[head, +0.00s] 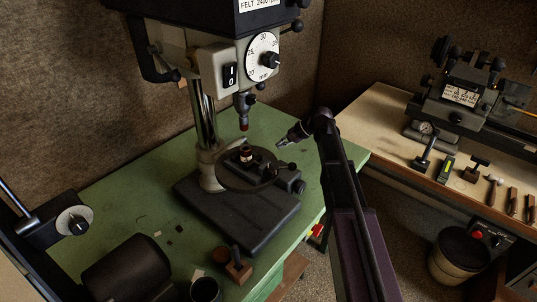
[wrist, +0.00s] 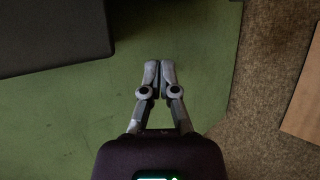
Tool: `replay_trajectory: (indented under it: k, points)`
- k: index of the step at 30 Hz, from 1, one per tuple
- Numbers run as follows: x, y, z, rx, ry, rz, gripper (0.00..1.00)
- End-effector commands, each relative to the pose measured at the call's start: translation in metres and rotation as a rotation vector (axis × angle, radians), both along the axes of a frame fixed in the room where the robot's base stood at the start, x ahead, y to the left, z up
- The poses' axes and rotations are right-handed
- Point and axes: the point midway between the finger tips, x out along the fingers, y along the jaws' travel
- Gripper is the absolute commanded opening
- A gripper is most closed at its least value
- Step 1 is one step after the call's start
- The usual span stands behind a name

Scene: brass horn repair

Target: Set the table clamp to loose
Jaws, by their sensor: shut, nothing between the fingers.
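A drill press stands on the green bench. Its round table (head: 232,178) sits above a dark base plate (head: 235,225), with a small dark fixture (head: 245,154) on top. A dark knob-like part (head: 297,186) sticks out at the right of the table; I cannot tell whether it is the table clamp, or how the clamp is set. My gripper (head: 280,144) is right of and behind the round table, touching nothing I can see. In the wrist view, its fingers (wrist: 159,68) are together and empty above green bench top.
The green bench (head: 130,190) ends just right of my gripper. The drill head with its dial (head: 262,56) and chuck (head: 243,112) hangs above the table. A second bench (head: 395,110) with a machine and tools stands right. The base corner (wrist: 55,30) shows in the wrist view.

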Motion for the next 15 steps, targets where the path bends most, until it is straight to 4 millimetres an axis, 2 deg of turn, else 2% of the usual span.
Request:
replay_trajectory:
  k: [8,15]
  points:
    - [0.001,0.007,-0.009,0.0,0.0,0.0,0.0]
    - [0.002,0.021,-0.025,0.0,-0.001,-0.001,0.0]
